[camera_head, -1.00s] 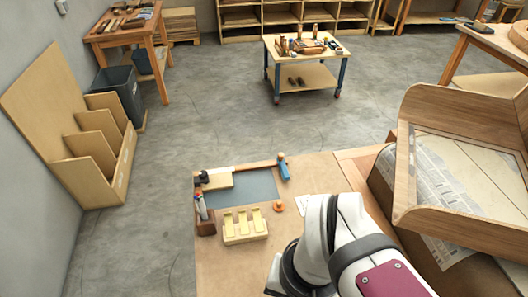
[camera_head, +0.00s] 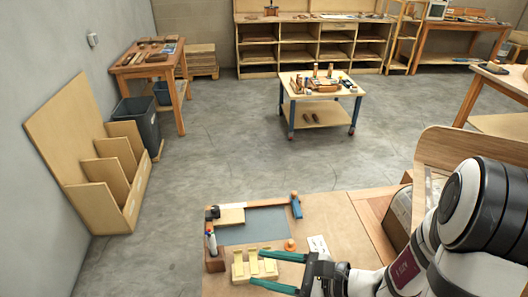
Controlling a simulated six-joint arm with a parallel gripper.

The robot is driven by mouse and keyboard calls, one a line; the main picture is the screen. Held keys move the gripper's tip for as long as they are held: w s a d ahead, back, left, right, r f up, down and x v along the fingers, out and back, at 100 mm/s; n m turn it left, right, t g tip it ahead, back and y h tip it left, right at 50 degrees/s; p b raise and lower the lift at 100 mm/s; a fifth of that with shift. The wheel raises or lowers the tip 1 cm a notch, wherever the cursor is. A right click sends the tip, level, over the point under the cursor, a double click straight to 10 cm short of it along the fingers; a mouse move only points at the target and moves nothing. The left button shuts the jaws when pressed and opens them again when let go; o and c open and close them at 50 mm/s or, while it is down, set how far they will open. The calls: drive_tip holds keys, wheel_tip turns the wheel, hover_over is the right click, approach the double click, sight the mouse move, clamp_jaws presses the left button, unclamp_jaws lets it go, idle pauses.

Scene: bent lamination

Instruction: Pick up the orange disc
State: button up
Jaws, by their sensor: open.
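The orange disc (camera_head: 290,245) is small and lies on the bench top, just off the lower right corner of the blue-grey mat (camera_head: 262,226). It is in plain view and nothing holds it. My gripper (camera_head: 257,268) has two green fingers spread apart, pointing left, with nothing between them that I can tell is held. The fingers appear in front of the pale yellow slotted block (camera_head: 239,270) and hide part of it. The disc shows just beyond the upper finger, outside the jaws. The gripper's height above the bench is hard to tell.
A blue-handled tool (camera_head: 296,207) lies at the mat's upper right corner. A wooden holder with bottles (camera_head: 214,255) stands at the mat's left. A white paper (camera_head: 318,246) lies right of the disc.

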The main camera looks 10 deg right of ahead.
drive_tip(key=w+d+f+m+t+h, duration=0.3)
drive_tip(key=d+f+m+t, duration=0.15)
drive_tip(key=d+m, duration=0.2)
drive_tip(key=m+h, duration=0.4)
drive_tip(key=h, duration=0.1)
approach(291, 242)
drive_tip(key=shift+t, duration=0.55)
drive_tip(key=x, duration=0.7)
drive_tip(key=f+x, duration=0.1)
drive_tip(key=x, duration=0.2)
clamp_jaws()
